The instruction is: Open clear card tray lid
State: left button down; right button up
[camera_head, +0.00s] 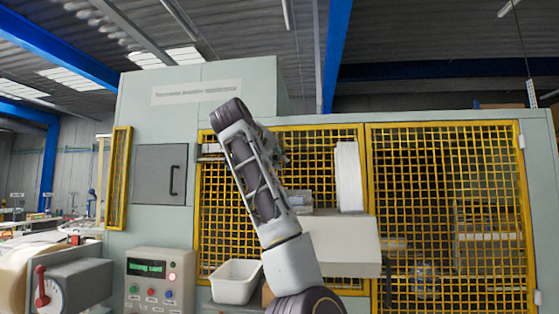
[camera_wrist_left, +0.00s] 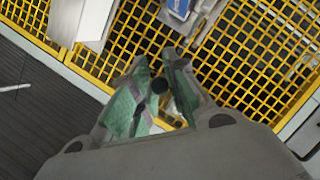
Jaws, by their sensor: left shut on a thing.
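The clear card tray (camera_head: 298,198) is on the yellow mesh front of the machine, just right of my left arm. In the left wrist view its see-through body (camera_wrist_left: 205,12) is at the top, with a blue and white card pack (camera_wrist_left: 180,8) beside or inside it. My left gripper (camera_wrist_left: 160,60) is in front of the mesh, its greenish fingers pointing up toward the tray. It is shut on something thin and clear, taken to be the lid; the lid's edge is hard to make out. In the head view my arm hides most of this gripper. My right gripper is not seen.
A white sloped housing (camera_head: 340,240) and an upright white panel (camera_head: 348,177) are right of the tray. A white bin (camera_head: 236,282) and a control panel (camera_head: 160,279) with a green display are lower left. A yellow mesh door (camera_head: 450,215) fills the right.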

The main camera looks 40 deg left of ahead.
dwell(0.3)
pick_arm(q)
jog(key=c, duration=1.7)
grip_release()
jog(key=v, duration=1.2)
jog(key=shift+f, duration=0.1)
